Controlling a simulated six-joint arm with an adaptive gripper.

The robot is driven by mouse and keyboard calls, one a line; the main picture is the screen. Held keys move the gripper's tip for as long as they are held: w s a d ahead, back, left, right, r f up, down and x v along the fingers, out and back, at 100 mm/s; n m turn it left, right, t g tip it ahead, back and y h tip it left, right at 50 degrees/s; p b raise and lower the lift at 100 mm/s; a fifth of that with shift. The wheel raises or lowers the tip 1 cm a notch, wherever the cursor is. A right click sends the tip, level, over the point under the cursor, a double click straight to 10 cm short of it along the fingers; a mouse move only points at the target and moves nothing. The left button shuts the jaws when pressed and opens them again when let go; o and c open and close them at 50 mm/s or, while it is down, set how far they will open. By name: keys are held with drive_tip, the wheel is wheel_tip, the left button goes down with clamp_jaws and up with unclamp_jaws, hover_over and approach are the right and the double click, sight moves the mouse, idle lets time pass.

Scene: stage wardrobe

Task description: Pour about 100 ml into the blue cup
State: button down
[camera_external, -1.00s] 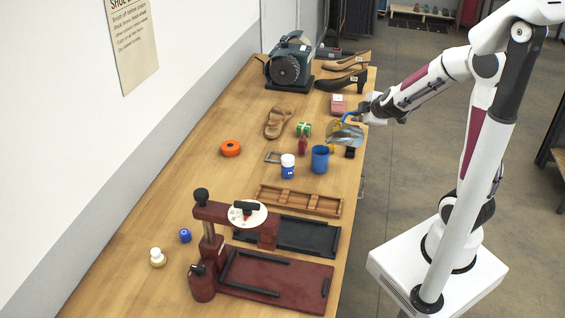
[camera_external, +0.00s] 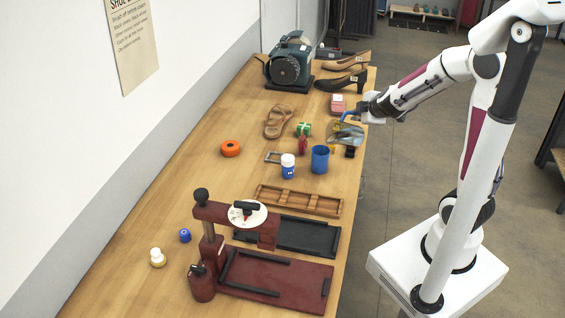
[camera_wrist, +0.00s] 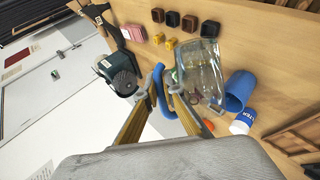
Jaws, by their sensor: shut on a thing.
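The blue cup (camera_external: 320,160) stands upright on the wooden table, beside a white bottle with a blue label (camera_external: 288,167). The cup also shows in the wrist view (camera_wrist: 239,90). My gripper (camera_external: 364,110) is shut on the blue handle (camera_wrist: 158,92) of a clear jug (camera_external: 344,134). The jug is held tilted above the table, behind and to the right of the cup. In the wrist view the clear jug (camera_wrist: 199,72) appears close to the cup's rim. I see no clear stream, and the liquid level in jug and cup cannot be made out.
A wooden divided tray (camera_external: 298,201) and a dark red press (camera_external: 262,279) stand nearer the front. A green machine (camera_external: 289,64), shoes (camera_external: 343,81), a sandal (camera_external: 278,122) and an orange roll (camera_external: 230,148) lie around. Small dark and yellow blocks sit near the jug.

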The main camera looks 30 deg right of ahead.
drive_tip(key=shift+d+f+m+y, duration=0.3)
drive_tip(key=shift+d+f, duration=0.2)
drive_tip(key=shift+f, duration=0.05)
drive_tip(key=shift+d+f+m+y, duration=0.3)
drive_tip(key=shift+d+f+y, duration=0.1)
drive_tip(key=shift+f, duration=0.1)
idle(1.3)
drive_tip(key=shift+s+d+f+m+y+b, duration=0.1)
drive_tip(key=shift+d+f+m+y+b, duration=0.25)
drive_tip(key=shift+f, duration=0.45)
idle(0.7)
drive_tip(key=shift+s+d+f+m+t+y, duration=0.1)
drive_tip(key=shift+d+f+m+t+y, duration=0.2)
drive_tip(key=shift+d+y, duration=0.4)
drive_tip(key=shift+d+f, duration=0.2)
drive_tip(key=shift+f, duration=0.05)
idle(0.4)
drive_tip(key=shift+d+f+m+y, duration=0.2)
drive_tip(key=shift+m+y, duration=0.05)
drive_tip(key=shift+y, duration=0.1)
idle(0.4)
drive_tip(key=shift+s+d+f+m+t+y+b, duration=0.25)
drive_tip(key=shift+d+f+m+t+y, duration=0.15)
drive_tip(key=shift+d+f+m+y, duration=0.6)
drive_tip(key=shift+s+d+f+m+t+y+b, duration=0.1)
drive_tip(key=shift+d+f+m+t+y+b, duration=0.25)
drive_tip(key=shift+d+f+m+y, duration=0.6)
